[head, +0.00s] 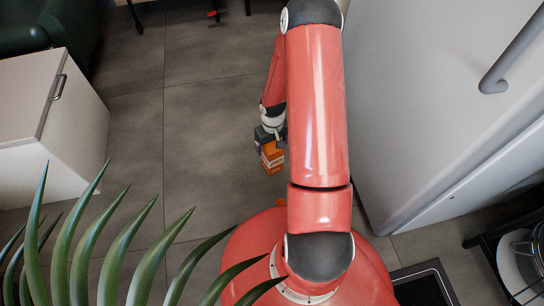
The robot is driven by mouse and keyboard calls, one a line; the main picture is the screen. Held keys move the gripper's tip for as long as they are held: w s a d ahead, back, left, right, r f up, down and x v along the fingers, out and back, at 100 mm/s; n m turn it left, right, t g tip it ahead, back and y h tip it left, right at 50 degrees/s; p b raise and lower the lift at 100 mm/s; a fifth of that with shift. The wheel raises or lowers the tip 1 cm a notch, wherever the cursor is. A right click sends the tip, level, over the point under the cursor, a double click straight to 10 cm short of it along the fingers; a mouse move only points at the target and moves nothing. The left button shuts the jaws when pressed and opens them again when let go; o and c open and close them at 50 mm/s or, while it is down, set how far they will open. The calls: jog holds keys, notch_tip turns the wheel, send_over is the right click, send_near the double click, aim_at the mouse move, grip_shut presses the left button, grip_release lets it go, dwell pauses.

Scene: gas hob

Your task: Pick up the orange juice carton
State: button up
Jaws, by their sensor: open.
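An orange carton (272,158) shows small in the middle of the head view, just left of my red arm. It has darker markings on its side. My gripper (268,135) is right at the carton's upper end, dark and pointing down, and its jaws are open. The fingers are tiny here, so I cannot tell whether they touch the carton or stand around it. The arm hides part of the area to the right, and what the carton rests on is unclear.
A white cabinet (35,120) stands at the left. A large white appliance door (430,90) with a grey handle (510,60) is close on the right. Green plant leaves (130,260) cover the lower left. A dark rack with dishes (520,262) is lower right. Grey floor (205,125) is clear left of the arm.

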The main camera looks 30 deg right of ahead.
jog(key=shift+c, duration=0.2)
grip_shut()
jog(key=shift+r, duration=0.1)
dwell(0.5)
